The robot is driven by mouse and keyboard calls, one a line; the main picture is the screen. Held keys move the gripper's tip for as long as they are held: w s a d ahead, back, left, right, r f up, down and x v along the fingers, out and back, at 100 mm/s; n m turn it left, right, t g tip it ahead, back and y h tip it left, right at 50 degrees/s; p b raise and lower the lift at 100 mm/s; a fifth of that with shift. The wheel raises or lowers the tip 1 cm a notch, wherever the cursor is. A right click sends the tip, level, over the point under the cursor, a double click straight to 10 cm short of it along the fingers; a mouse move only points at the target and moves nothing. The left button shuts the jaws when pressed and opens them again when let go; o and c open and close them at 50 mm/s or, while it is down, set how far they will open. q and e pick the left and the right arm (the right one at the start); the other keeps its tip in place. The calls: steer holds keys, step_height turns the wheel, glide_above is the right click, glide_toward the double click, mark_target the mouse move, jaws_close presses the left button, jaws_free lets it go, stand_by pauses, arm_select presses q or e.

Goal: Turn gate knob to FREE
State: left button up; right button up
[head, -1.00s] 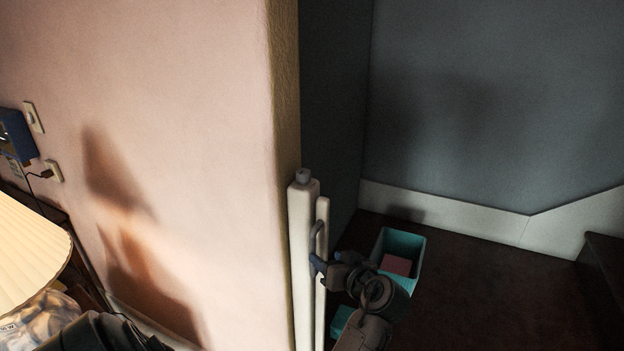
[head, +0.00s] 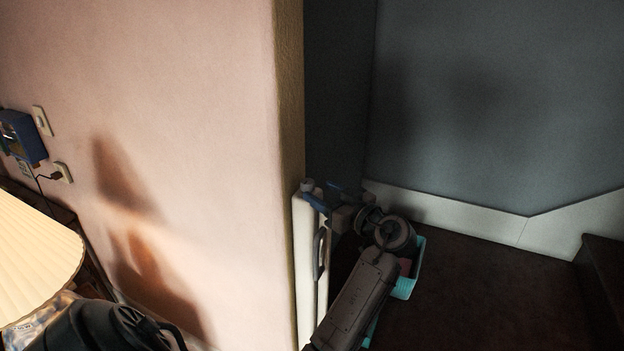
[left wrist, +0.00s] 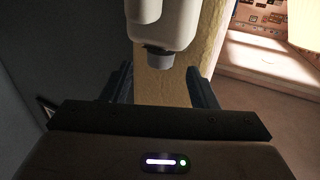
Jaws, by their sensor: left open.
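The gate's white post (head: 305,265) stands against the end of the pink wall in the head view. The small grey knob (head: 307,184) is on top of it. In the left wrist view the knob (left wrist: 160,59) sits at the end of the white post (left wrist: 165,22). My left gripper (head: 324,194) is at the top of the post, right beside the knob. Its jaws (left wrist: 159,72) are open, one finger on each side of the knob in the left wrist view. I cannot tell whether they touch it. Any marking on the knob is not readable. My right gripper is not in view.
A grey handle (head: 319,253) is on the gate below. A turquoise bin (head: 408,281) stands on the dark floor behind my arm. A lit lamp (head: 35,255) is at the left. The wall corner (head: 290,110) rises close beside the post.

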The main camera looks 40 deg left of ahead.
mark_target(312, 187)
arm_select(q)
steer(key=a+p, duration=0.1)
steer(key=a, duration=0.2)
steer(key=shift+w+a+r, duration=0.1)
steer(key=shift+a, duration=0.5)
steer(key=c, duration=1)
